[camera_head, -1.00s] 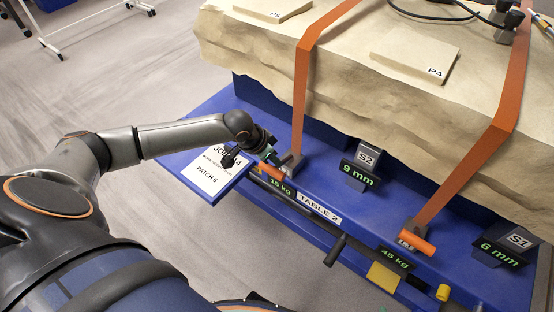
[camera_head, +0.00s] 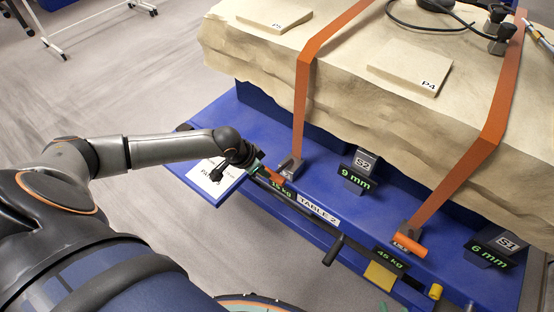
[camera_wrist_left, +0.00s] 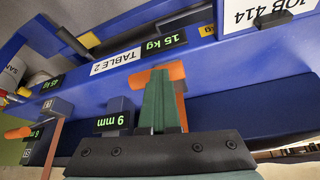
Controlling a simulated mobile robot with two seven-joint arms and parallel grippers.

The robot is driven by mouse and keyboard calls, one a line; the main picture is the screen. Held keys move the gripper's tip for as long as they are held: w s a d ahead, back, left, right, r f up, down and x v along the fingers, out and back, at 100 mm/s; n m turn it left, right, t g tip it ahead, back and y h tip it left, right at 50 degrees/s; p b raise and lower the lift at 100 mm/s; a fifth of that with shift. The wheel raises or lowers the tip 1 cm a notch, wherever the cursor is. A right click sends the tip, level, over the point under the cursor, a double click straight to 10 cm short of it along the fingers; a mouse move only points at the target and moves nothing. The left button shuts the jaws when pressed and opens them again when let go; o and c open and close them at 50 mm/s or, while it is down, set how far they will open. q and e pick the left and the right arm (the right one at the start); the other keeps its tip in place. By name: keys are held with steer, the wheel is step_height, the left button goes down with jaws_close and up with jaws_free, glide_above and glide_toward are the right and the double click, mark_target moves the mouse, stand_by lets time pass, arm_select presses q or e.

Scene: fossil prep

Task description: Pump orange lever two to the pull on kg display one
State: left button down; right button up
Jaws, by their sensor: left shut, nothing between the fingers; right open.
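The left orange lever (camera_head: 277,177) is at the foot of the left strap, beside the display reading 15 kg (camera_head: 281,188). My left gripper (camera_head: 257,167) is shut and empty, close to this lever. In the left wrist view its green fingers (camera_wrist_left: 161,105) stand in front of the orange lever (camera_wrist_left: 176,72) and partly hide it; I cannot tell whether they touch. A second orange lever (camera_head: 409,246) is at the foot of the right strap, near the display reading 45 kg (camera_head: 392,258).
The orange straps run over a large pale block (camera_head: 340,95) on the blue table (camera_head: 320,185). Displays reading 9 mm (camera_head: 356,178) and 6 mm (camera_head: 490,253) stand along it. A job card (camera_head: 212,182) lies by my left wrist. A dark bar handle (camera_head: 334,249) sticks out in front.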

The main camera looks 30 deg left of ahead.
arm_select(q)
steer(key=shift+w+d+r, duration=0.1)
steer(key=shift+w, duration=0.05)
arm_select(e)
steer(key=shift+f, duration=0.15)
arm_select(q)
steer(key=p+v, duration=0.3)
steer(key=v, duration=0.9)
steer(key=shift+s, duration=0.3)
arm_select(e)
steer(key=shift+s+d+r, duration=0.15)
steer(key=shift+d+r, duration=0.05)
steer(key=shift+d, duration=0.25)
steer(key=shift+s+d+r, duration=0.15)
steer(key=shift+d+r, duration=0.05)
steer(key=shift+d, duration=0.2)
arm_select(q)
steer(key=shift+r, duration=0.1)
arm_select(e)
steer(key=shift+w+a+r, duration=0.1)
steer(key=shift+r, duration=0.05)
